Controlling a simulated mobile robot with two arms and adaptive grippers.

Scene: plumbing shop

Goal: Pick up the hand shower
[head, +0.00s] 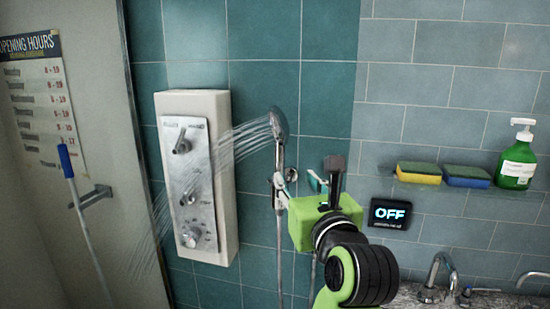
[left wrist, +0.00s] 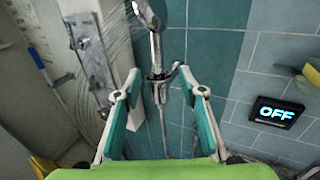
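The hand shower (head: 279,125) is a chrome shower head on a handle. It hangs upright in a wall holder (head: 281,190) on the teal tiles and sprays water to the left. My left gripper (head: 300,182) is just right of the holder, in front of the wall. In the left wrist view, the left gripper (left wrist: 157,88) is open, with its teal-padded fingers apart. The hand shower (left wrist: 156,45) shows ahead between and above the fingertips, with the hose running down below. I cannot tell whether a finger touches the holder. My right gripper is not in view.
A shower panel (head: 194,180) with knobs is left of the hand shower. An OFF display (head: 390,214) is to the right, below a ledge with a yellow sponge (head: 419,172), a blue sponge (head: 467,175) and a green soap bottle (head: 517,160). Taps (head: 437,275) stand lower right.

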